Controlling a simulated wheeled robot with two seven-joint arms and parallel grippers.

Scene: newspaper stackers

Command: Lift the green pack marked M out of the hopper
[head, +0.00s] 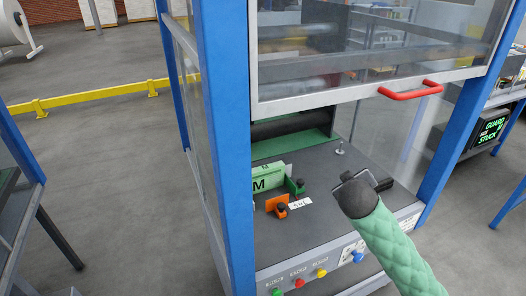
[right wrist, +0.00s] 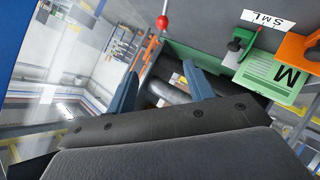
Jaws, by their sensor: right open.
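The light green pack marked M (head: 268,179) stands on the machine's dark grey deck, partly hidden by the blue post. An orange stop (head: 277,207) and a green stop (head: 296,186) with black knobs sit close by it. The pack also shows upper right in the right wrist view (right wrist: 270,76), beside the orange and green pieces. My right gripper (head: 368,178) is above the deck, to the right of the pack and apart from it. Its blue fingers (right wrist: 161,70) are spread with nothing held between them. My left gripper is out of view. I cannot make out the hopper's walls.
A raised clear guard with a red handle (head: 411,90) hangs over the deck. Blue posts (head: 222,100) frame the opening. A small S M L card (head: 300,203) lies by the stops. A metal peg (head: 340,148) stands behind my gripper. Coloured buttons (head: 298,283) line the front panel.

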